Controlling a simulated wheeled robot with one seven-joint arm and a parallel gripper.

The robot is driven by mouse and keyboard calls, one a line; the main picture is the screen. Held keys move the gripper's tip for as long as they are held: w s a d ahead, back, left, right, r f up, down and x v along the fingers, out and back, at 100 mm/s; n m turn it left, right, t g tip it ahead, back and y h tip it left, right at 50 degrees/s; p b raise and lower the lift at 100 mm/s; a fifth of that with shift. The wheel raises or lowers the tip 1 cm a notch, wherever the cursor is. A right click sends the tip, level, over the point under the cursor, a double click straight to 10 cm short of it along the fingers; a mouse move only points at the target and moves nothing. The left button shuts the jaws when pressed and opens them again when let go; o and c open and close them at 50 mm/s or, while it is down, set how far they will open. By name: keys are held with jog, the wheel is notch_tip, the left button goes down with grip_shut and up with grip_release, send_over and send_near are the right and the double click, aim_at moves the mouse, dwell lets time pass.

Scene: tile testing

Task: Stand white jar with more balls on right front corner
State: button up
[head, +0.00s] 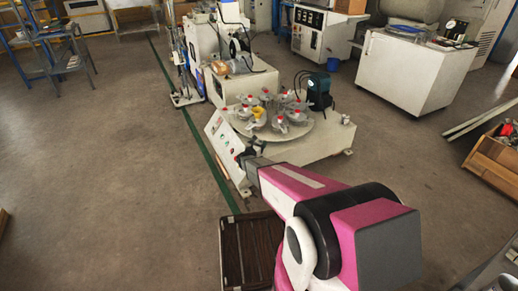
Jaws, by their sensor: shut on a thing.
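My arm reaches from the lower right toward the machine in the middle. My gripper (243,156) is small and dark in this view, in front of the machine's round plate. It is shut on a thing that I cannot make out. No white jar with balls can be told clearly. Several small grey-white fixtures with red tops, and one yellow piece (258,112), stand on the round plate (310,139). A brown, dark-rimmed surface (231,250) lies below my arm, and my arm hides its right part.
The white machine has a sloped control panel (222,143) left of my gripper. A dark teal motor-like unit (319,91) stands behind the plate. A white cabinet (410,75) and a wooden crate (495,165) are at the right.

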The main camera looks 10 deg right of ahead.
jog(key=shift+f, duration=1.6)
jog(key=shift+f, duration=0.2)
jog(key=o, duration=1)
jog(key=shift+r, duration=0.15)
